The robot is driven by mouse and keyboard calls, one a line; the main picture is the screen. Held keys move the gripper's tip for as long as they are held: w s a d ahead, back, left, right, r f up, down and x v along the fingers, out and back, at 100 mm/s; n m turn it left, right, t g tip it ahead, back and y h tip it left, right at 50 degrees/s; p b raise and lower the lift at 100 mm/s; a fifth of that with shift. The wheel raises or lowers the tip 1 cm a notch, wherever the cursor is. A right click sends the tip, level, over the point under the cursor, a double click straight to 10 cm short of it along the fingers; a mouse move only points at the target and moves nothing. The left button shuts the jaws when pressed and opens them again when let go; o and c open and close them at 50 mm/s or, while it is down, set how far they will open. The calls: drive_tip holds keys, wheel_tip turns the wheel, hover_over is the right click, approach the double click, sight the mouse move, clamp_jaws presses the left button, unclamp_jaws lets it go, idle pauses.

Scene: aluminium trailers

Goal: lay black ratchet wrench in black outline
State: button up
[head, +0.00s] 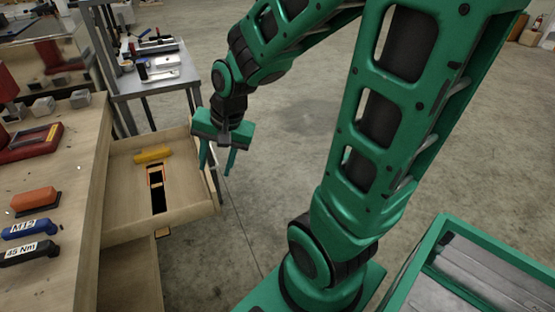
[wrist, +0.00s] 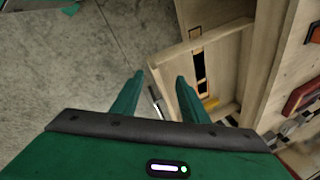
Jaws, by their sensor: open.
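A long black shape with orange edging (head: 157,190) lies in the open wooden drawer (head: 192,213). It also shows in the wrist view (wrist: 200,68). I cannot tell whether it is the black outline, the ratchet wrench or both. A black-handled tool labelled "45 Nm" (head: 30,252) lies on the workbench at the left; whether it is the ratchet wrench is unclear. My gripper (head: 217,165) is open and empty, above the drawer's right side in the head view.
A yellow tool (head: 152,154) lies at the drawer's far end. A blue "M12" tool (head: 30,229) and an orange one (head: 34,200) lie on the workbench (head: 78,180). A grey metal table (head: 165,85) with tools stands behind. Concrete floor right of the drawer is clear.

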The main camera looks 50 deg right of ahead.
drive_tip(key=s+d+r+n+g+h, duration=0.1)
drive_tip(key=s+d+r, duration=0.3)
drive_tip(key=s+d, duration=0.7)
drive_tip(key=s+n+g, duration=0.1)
drive_tip(key=s, duration=0.2)
drive_tip(key=shift+s+d+n+g+h, duration=0.15)
drive_tip(key=shift+d+n+g+h, duration=0.15)
drive_tip(key=shift+n+g, duration=0.1)
drive_tip(key=shift+o, duration=0.5)
drive_tip(key=s, duration=0.3)
drive_tip(key=shift+s+r+n+g, duration=0.1)
drive_tip(key=shift+r+n+g, duration=0.1)
drive_tip(key=shift+n+g, duration=0.15)
drive_tip(key=shift+s+a, duration=0.1)
drive_tip(key=shift+s, duration=0.1)
drive_tip(key=shift+c, duration=0.4)
